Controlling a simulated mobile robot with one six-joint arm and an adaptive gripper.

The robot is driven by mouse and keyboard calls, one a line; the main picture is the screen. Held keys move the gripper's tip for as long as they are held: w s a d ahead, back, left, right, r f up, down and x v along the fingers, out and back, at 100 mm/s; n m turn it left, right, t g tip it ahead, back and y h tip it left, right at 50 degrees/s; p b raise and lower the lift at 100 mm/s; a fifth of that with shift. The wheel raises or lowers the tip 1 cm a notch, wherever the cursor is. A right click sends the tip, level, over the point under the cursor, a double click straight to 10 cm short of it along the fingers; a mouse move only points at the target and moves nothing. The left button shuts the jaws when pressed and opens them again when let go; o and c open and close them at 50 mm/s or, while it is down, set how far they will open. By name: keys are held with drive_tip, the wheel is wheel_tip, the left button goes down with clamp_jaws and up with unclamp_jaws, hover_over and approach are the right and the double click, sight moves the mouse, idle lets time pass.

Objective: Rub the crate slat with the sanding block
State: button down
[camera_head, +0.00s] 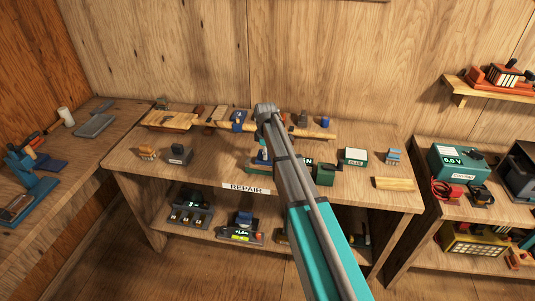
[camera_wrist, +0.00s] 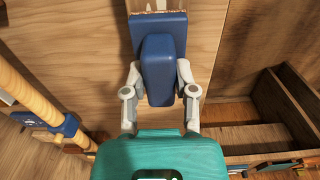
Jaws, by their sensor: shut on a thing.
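In the wrist view my gripper (camera_wrist: 160,82) is shut on the grip of a blue block, which I take for the sanding block (camera_wrist: 157,62). Its wide blue plate faces away from me, with a rough brownish edge at the top. A pale strip with worn marks (camera_wrist: 155,4) shows just beyond that edge; it may be the crate slat. I cannot tell whether the block touches it. In the head view a pale plank (camera_head: 394,184) lies at the bench's front right; I cannot tell whether it is the slat. My arm hides the gripper's fingers there.
The repair bench (camera_head: 230,178) carries several small items along its back and front edges. A wooden rod with a blue clamp (camera_wrist: 68,125) is at the left of the wrist view. A side table (camera_head: 92,140) stands left, and a bench with a green meter (camera_head: 457,163) right.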

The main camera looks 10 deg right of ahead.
drive_tip(key=shift+w+a, duration=0.1)
drive_tip(key=shift+a, duration=0.1)
drive_tip(key=shift+w+a, duration=0.35)
drive_tip(key=shift+a, duration=0.4)
drive_tip(key=shift+w+a, duration=0.35)
drive_tip(key=shift+a, duration=0.4)
drive_tip(key=shift+r, duration=0.2)
wheel_tip(320, 180, up, 6)
drive_tip(key=p, duration=0.6)
drive_tip(key=shift+f, duration=0.1)
wheel_tip(320, 180, up, 3)
drive_tip(key=p, duration=0.3)
drive_tip(key=shift+s, duration=0.1)
idle(0.4)
